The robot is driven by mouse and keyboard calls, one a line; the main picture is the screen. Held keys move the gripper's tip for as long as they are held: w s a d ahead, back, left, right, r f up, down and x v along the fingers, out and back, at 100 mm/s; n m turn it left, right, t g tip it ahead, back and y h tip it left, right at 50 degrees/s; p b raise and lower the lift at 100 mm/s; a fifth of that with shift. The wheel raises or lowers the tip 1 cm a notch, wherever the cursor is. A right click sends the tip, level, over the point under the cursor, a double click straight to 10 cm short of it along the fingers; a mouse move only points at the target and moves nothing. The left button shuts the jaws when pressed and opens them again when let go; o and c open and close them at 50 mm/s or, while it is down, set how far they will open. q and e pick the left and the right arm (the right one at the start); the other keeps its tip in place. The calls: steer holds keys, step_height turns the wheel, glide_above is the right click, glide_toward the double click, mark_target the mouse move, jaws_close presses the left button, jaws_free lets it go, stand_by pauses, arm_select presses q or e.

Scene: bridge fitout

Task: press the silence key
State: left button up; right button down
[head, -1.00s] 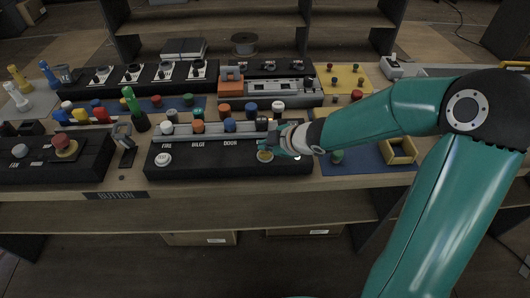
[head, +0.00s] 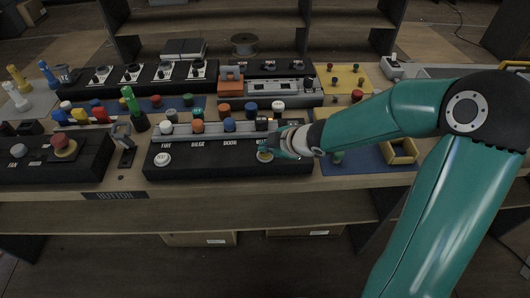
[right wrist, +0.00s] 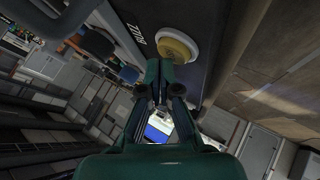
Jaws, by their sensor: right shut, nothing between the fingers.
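A round yellow key (head: 264,157) in a pale collar sits at the right of the black alarm panel (head: 215,171). It also shows in the right wrist view (right wrist: 174,48), beside a white label that seems to read BUZZ. My right gripper (head: 264,150) is shut and empty, with its tips at the yellow key's upper edge in the head view. In the right wrist view its fingers (right wrist: 160,68) end right by the key, covering part of its lower edge. I cannot tell whether they touch it. My left gripper is not in view.
Coloured lamp caps, such as a blue one (head: 230,125), stand along the panel's back. A red mushroom button (head: 65,147) is on the left box. A yellow open tray (head: 398,152) lies right, below my arm.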

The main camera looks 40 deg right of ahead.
mark_target(266, 154)
steer(key=shift+f+b, duration=0.4)
steer(key=shift+f, duration=0.1)
steer(key=shift+r, duration=0.1)
stand_by(0.5)
steer(key=shift+r+p, duration=0.8)
steer(key=shift+p, duration=0.1)
step_height(266, 154, up, 5)
steer(key=p, duration=0.5)
steer(key=shift+r, duration=0.1)
stand_by(0.5)
